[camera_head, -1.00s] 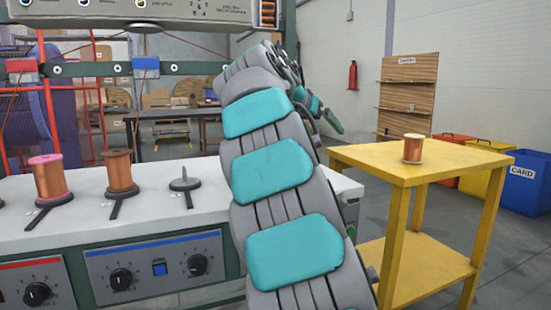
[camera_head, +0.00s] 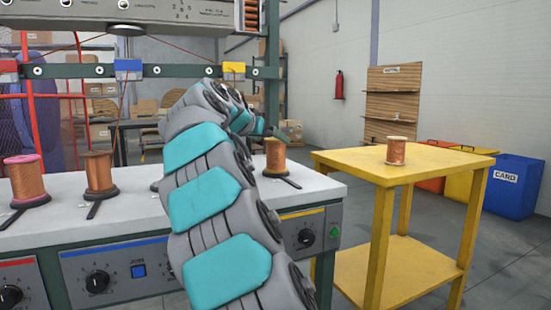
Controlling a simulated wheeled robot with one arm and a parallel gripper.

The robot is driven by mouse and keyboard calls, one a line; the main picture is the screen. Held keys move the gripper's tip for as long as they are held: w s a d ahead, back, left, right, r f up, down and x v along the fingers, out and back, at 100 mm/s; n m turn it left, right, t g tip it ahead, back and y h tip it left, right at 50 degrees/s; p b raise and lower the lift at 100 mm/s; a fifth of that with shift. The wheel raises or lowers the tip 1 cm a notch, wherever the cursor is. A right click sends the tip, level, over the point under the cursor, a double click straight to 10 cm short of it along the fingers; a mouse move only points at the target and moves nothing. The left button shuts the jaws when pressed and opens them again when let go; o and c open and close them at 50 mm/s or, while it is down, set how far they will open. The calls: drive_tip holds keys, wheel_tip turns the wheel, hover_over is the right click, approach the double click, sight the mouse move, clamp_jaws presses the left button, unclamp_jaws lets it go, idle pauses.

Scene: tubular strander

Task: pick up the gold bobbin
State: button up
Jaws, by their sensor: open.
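A bobbin with copper wire and a yellow-gold top rim (camera_head: 275,155) stands upright on a dark spindle base at the right end of the white machine top. My gripper (camera_head: 272,132) is small in view at the end of my arm, open, close above or in front of this bobbin's top. I cannot tell if they touch. Another copper-wound bobbin (camera_head: 396,152) with pale rims stands upright on the yellow table (camera_head: 345,160), apart from my gripper.
A pink-rimmed bobbin (camera_head: 27,182) and a brown-rimmed bobbin (camera_head: 99,174) stand on the left of the machine top (camera_head: 130,210). My arm mostly hides a spindle to their right. Floor shows between machine and table. Bins (camera_head: 514,186) stand behind the table.

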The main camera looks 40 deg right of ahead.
sight(271, 149)
wheel_tip(271, 149, down, 3)
drive_tip(key=shift+x, duration=3.8)
drive_tip(key=shift+r, duration=0.1)
drive_tip(key=shift+c, duration=0.2)
clamp_jaws()
